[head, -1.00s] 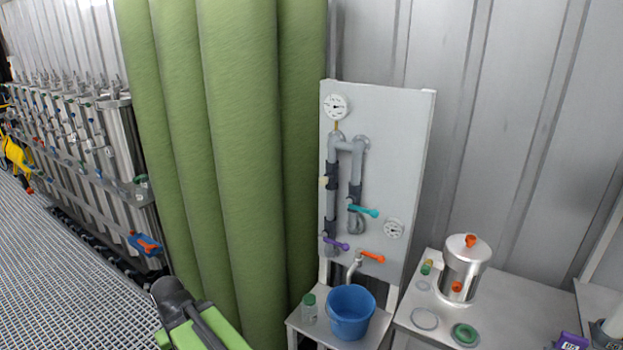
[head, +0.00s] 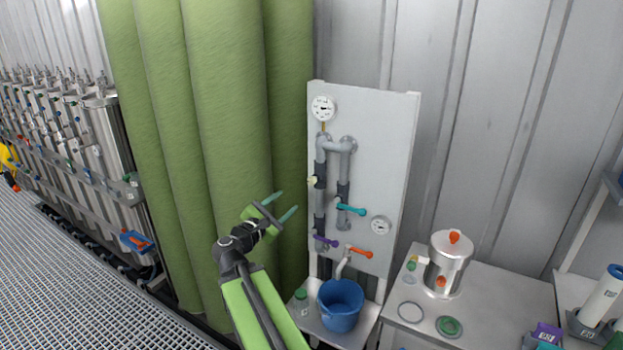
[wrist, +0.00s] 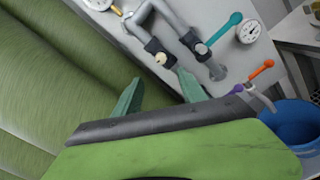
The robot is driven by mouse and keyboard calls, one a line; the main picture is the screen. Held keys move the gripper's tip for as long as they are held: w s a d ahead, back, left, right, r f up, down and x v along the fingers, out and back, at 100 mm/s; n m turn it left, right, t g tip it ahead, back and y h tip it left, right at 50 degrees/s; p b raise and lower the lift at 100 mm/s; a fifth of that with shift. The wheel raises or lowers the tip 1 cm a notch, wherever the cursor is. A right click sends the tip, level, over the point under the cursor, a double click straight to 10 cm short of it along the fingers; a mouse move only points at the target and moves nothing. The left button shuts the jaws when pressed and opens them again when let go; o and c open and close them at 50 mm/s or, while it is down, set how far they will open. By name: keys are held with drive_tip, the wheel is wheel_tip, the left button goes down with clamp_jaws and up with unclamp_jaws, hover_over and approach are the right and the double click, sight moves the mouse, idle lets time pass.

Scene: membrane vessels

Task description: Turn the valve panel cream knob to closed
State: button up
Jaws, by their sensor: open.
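The valve panel (head: 385,130) is a pale upright board with grey pipes. Its cream knob (head: 312,181) sits on the left pipe at a dark valve body; in the wrist view the cream knob (wrist: 161,59) is beyond the fingertips. My gripper (head: 287,203) is open and empty, to the left of the panel and slightly below the knob's height in the head view. In the wrist view my gripper (wrist: 158,88) shows two green fingers spread apart, neither seen to touch the knob.
Teal (head: 350,209), purple (head: 325,241) and orange (head: 360,252) handles sit near the knob. A blue bucket (head: 340,305) and a green-capped bottle (head: 300,303) stand below. Green hanging curtains (head: 225,130) are close on the left. A steel pot (head: 447,263) stands on the right table.

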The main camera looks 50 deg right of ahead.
sight(311, 182)
drive_tip(key=x, duration=1.7)
drive_tip(key=shift+s+d, duration=0.1)
drive_tip(key=shift+d, duration=0.15)
clamp_jaws()
